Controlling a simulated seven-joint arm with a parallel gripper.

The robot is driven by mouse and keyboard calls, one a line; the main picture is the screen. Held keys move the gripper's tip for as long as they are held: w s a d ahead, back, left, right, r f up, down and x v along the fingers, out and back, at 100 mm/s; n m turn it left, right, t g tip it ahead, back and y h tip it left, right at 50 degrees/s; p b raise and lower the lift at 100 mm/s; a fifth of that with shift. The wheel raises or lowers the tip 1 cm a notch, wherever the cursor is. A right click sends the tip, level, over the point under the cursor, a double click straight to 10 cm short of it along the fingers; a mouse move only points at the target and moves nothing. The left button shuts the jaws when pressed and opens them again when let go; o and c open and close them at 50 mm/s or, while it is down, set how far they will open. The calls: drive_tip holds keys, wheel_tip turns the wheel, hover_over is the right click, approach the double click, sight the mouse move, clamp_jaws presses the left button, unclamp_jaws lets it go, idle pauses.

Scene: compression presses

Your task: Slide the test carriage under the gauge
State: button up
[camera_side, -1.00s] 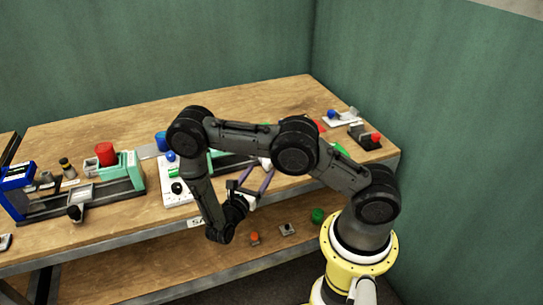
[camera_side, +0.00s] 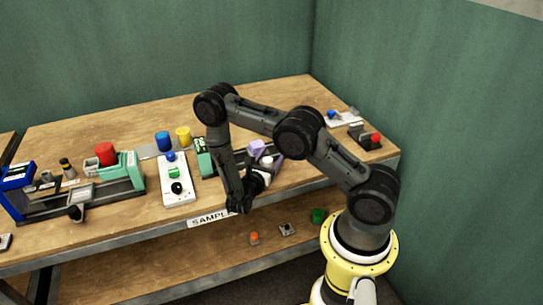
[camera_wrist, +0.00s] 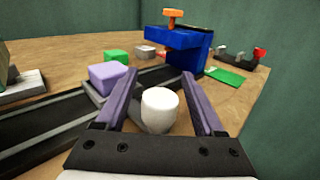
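In the wrist view my gripper (camera_wrist: 160,75) has its two purple fingers spread wide. A white rounded knob (camera_wrist: 159,110) stands between them, with a gap on each side. Just beyond it, a lilac block (camera_wrist: 109,77) sits on a grey carriage, mostly hidden, on a dark rail (camera_wrist: 45,129). The block also shows in the side view (camera_side: 257,147). A blue press head with an orange handle, likely the gauge (camera_wrist: 185,45), stands over the rail beyond the fingers, to the right of the block. In the side view my arm hides it.
A second rail press (camera_side: 125,172) with a red cylinder (camera_side: 105,153) stands at the left. A white panel with buttons (camera_side: 176,190) lies between the presses. A green block (camera_wrist: 116,56) lies beyond the rail.

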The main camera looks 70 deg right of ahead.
clamp_jaws()
idle(1.2)
